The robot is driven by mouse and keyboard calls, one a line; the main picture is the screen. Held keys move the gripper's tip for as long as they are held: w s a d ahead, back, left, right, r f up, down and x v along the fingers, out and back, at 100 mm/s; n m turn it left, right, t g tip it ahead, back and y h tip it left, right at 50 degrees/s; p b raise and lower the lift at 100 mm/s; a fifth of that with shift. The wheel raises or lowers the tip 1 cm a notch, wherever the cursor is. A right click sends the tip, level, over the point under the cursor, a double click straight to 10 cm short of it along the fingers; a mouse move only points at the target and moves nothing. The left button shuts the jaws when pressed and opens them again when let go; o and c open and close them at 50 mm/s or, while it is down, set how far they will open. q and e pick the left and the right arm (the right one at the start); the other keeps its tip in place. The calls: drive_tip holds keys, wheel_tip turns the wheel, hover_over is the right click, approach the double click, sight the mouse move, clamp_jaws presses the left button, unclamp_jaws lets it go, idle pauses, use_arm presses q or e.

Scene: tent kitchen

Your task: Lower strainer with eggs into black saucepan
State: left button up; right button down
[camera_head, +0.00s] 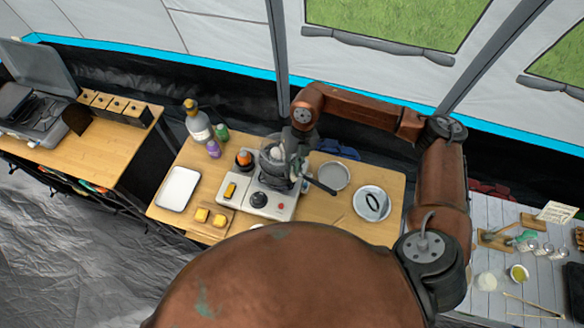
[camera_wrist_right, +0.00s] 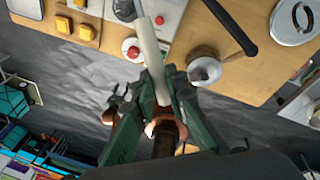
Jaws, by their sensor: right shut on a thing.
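The black saucepan (camera_head: 278,174) sits on the small white stove (camera_head: 248,197), its dark handle (camera_head: 320,186) pointing right and toward me. The same handle shows in the right wrist view (camera_wrist_right: 232,27). The strainer (camera_head: 272,155) with pale eggs is at the saucepan's mouth. I cannot tell how deep it sits or whether it touches the pan. My right gripper (camera_head: 295,146) is above the pan's right side. In the right wrist view the gripper (camera_wrist_right: 157,100) is shut on the pale strainer handle (camera_wrist_right: 152,55). The strainer's bowl is outside that view. My left gripper is not in view.
A grey bowl (camera_head: 335,177) and a round lid (camera_head: 372,204) are right of the stove. A white tray (camera_head: 178,189) and a board with yellow blocks (camera_head: 202,215) are left. Bottles (camera_head: 198,124) stand at the back left. The table's front right is mostly clear.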

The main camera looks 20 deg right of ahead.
drive_tip(key=shift+b+x, duration=0.35)
drive_tip(key=shift+x, duration=0.5)
drive_tip(key=w+d+b+x, duration=0.1)
drive_tip(key=b+x, duration=0.6)
drive_tip(key=x, duration=0.2)
drive_tip(key=shift+w+d+f, duration=0.3)
drive_tip(key=shift+d+f, duration=0.05)
drive_tip(key=shift+d, duration=0.1)
drive_tip(key=shift+s+f+b, duration=0.1)
drive_tip(key=shift+f+b, duration=0.45)
drive_tip(key=shift+f, duration=0.05)
drive_tip(key=c, duration=1.8)
unclamp_jaws()
drive_tip(key=shift+c, duration=0.2)
drive_tip(key=shift+r, duration=0.1)
drive_tip(key=v, duration=1.2)
drive_tip(key=shift+d, duration=0.1)
